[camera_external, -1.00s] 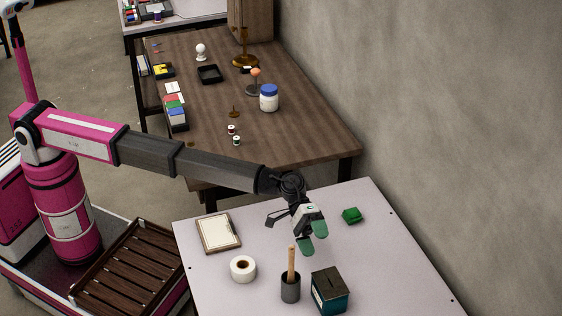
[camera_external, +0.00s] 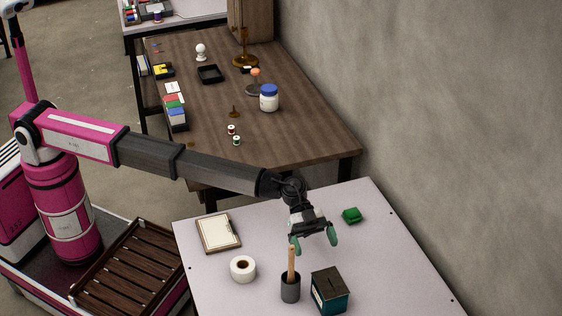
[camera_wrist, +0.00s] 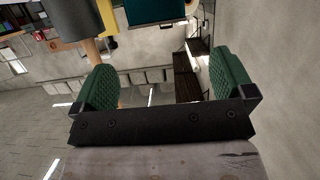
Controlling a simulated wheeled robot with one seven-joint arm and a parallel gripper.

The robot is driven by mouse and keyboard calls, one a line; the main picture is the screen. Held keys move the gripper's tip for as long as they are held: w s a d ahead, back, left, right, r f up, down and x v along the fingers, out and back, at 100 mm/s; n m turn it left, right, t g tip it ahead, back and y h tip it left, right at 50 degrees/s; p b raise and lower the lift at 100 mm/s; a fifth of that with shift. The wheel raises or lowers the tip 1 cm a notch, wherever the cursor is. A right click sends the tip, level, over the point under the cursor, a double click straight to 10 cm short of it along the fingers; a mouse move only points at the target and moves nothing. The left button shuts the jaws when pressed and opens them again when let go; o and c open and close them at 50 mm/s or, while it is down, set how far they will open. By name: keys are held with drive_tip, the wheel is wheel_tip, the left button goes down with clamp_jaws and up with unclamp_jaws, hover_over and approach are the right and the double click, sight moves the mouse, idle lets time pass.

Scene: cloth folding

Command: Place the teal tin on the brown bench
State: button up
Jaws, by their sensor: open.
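The teal tin (camera_external: 331,292), a box with a dark brown top, stands near the front of the pale table (camera_external: 390,260). In the wrist view a teal block, likely the same tin (camera_wrist: 155,8), is at the top edge, partly cut off. My gripper (camera_external: 314,241) is open and empty above the pale table, behind the tin and apart from it. Its two green fingertips spread wide in the wrist view (camera_wrist: 164,85). The brown bench (camera_external: 290,140) is behind the pale table, with a wood top.
A grey cup (camera_external: 290,290) with a wooden handle (camera_external: 291,262) stands left of the tin, near my gripper. A tape roll (camera_external: 243,268), clipboard (camera_external: 218,233) and green item (camera_external: 352,215) lie on the pale table. The bench's right front is clear; a jar (camera_external: 269,99) stands farther back.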

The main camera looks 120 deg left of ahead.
sight(328, 278)
drive_tip(key=x, duration=1)
drive_tip(key=shift+w+d+f, duration=0.2)
drive_tip(key=shift+d+f, duration=0.05)
drive_tip(key=shift+d, duration=0.05)
drive_tip(key=c, duration=1.2)
drive_tip(key=shift+o, duration=0.2)
drive_tip(key=shift+r, duration=0.1)
